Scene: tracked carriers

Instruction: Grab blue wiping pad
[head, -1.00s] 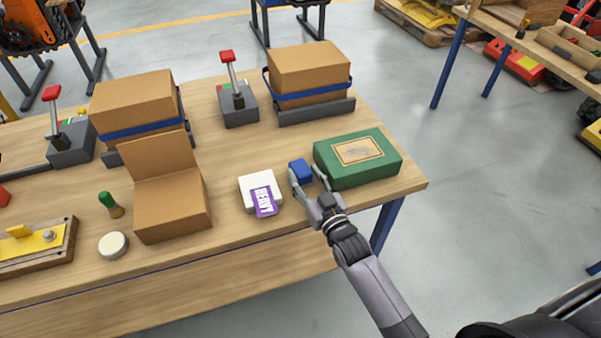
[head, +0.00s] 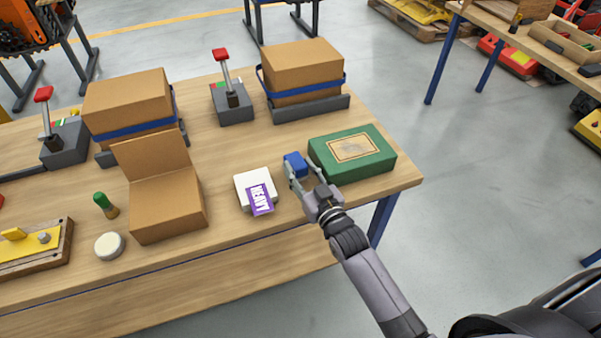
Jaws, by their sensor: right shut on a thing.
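The blue wiping pad (head: 295,163) is a small blue block on the wooden table, between the white box with the purple label and the green box. My right gripper (head: 303,174) reaches in from the lower right, with a finger on each side of the pad. It is shut on the pad. The near part of the pad is partly hidden by the fingers. I cannot tell whether the pad is clear of the table top. My left gripper is not in view.
The green box (head: 375,171) is close on the right of the gripper. The white box (head: 242,191) with a purple "HEAVY" label (head: 260,199) is on the left. An open cardboard box (head: 168,210) stands further left. Strapped cartons (head: 300,68) and red-handled levers (head: 222,70) are behind.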

